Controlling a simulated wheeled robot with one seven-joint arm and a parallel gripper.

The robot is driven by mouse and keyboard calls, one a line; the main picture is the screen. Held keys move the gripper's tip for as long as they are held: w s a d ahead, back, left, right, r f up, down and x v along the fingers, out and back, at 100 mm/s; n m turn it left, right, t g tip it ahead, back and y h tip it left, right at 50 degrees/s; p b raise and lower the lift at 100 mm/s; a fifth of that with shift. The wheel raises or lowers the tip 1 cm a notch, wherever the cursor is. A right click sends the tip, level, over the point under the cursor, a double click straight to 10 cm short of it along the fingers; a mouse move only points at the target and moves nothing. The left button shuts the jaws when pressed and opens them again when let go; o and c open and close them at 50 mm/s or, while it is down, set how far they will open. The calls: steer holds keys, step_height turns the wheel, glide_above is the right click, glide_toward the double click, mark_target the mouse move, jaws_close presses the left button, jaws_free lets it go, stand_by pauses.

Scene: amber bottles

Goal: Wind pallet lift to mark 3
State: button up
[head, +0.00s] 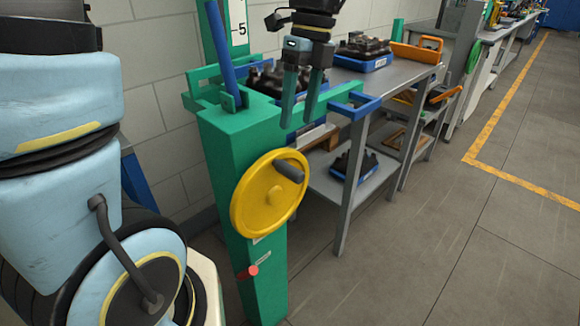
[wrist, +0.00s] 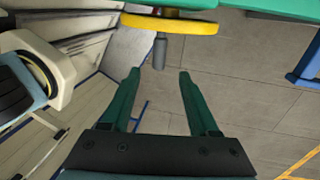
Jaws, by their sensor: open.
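The pallet lift is a green column (head: 262,270) with a yellow handwheel (head: 258,205) on its front. The wheel's dark crank handle (head: 289,171) sticks out at its upper right. In the wrist view the wheel (wrist: 180,25) shows edge-on, with the handle (wrist: 160,52) lined up between my fingertips but beyond them. My gripper (head: 298,120) points down above the wheel, open and empty, apart from the handle. A white scale plate (head: 238,22) reads 5; mark 3 and any pointer cannot be made out.
A red knob (head: 247,272) sits low on the column. A blue bar (head: 220,55) and green forks (head: 340,94) with a blue end surround the column top. The floor at right is clear.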

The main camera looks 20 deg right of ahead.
mark_target(289, 165)
steer(key=f, duration=0.3)
steer(key=a+f, duration=0.1)
steer(key=f, duration=0.2)
steer(key=s+a+f, duration=0.1)
steer(key=f, duration=0.3)
steer(key=shift+f+p, duration=0.1)
steer(key=shift+p, duration=0.25)
jaws_close()
stand_by(0.9)
